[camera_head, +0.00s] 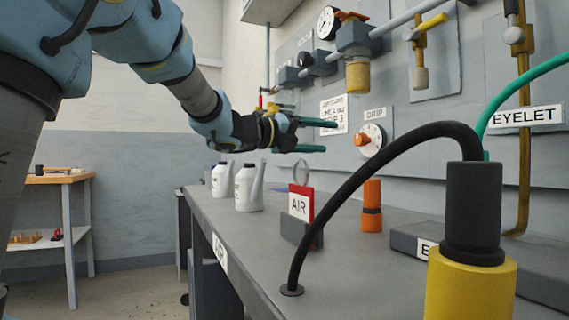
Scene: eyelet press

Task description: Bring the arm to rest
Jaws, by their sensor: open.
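My arm reaches in from the upper left of the head view and stretches out above the far part of the grey bench (225,210). My gripper (318,136) is at the arm's end, in front of the wall panel. Its two green fingers are spread apart and point right. Nothing shows between them. The fingertips are left of the round drip dial (372,140); I cannot tell how close they are to it.
A black hose (345,190) arches to a black and yellow fitting (470,285) at right. Valves and a gauge (327,22) line the wall.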

